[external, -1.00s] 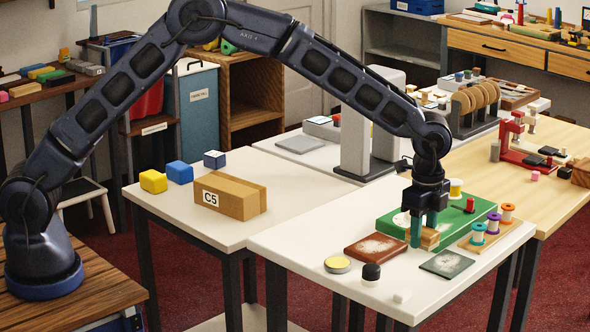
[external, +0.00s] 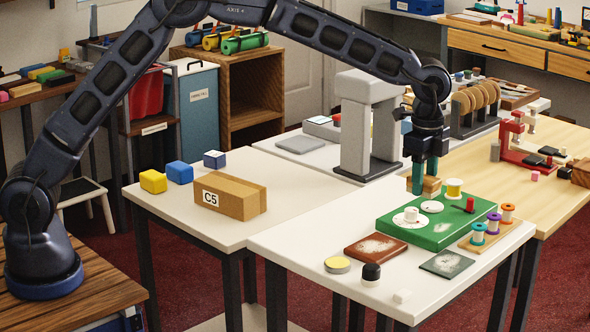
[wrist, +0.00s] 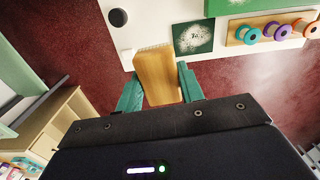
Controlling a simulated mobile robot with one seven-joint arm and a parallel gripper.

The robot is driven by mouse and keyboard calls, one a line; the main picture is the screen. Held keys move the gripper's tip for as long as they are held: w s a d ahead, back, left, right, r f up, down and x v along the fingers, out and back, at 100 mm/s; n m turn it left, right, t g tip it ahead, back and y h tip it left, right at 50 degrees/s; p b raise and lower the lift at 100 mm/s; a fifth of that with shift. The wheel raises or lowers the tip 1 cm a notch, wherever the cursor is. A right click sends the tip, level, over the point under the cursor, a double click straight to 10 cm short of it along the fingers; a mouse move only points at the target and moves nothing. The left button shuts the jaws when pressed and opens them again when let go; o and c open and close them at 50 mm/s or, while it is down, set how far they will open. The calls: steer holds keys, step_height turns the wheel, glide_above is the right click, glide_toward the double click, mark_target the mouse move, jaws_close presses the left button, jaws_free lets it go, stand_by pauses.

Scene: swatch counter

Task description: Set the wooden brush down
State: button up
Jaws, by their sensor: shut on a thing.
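My gripper (external: 424,178) is shut on the wooden brush (external: 431,186), a small light-wood block mostly hidden by the fingers in the external view. It appears raised, in front of the back part of the green board (external: 400,228) in the picture. In the wrist view the brush (wrist: 156,72) sits between the two green fingers, with pale bristles at its far end. There it shows against the red floor and the edge of the white table (wrist: 155,20); its height is hard to tell.
On the white table are a rust-brown swatch (external: 376,247), a dark green swatch (external: 446,264), a yellow-topped tin (external: 337,265), a black-topped knob (external: 371,273), a white block (external: 401,296) and a spool rack (external: 487,236). A C5 box (external: 230,197) stands left.

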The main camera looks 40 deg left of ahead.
steer(key=w+a+f+n, duration=0.1)
steer(key=w+a+n, duration=0.1)
steer(key=w+a, duration=0.6)
steer(key=w+a+n, duration=0.3)
steer(key=w+a, duration=0.2)
steer(key=a, duration=0.5)
steer(key=n, duration=1.2)
glide_above(250, 177)
step_height(250, 177, down, 4)
step_height(250, 177, down, 20)
steer(key=shift+a+r, duration=0.1)
steer(key=shift+r, duration=0.15)
steer(key=shift+f, duration=0.1)
steer(key=o, duration=1)
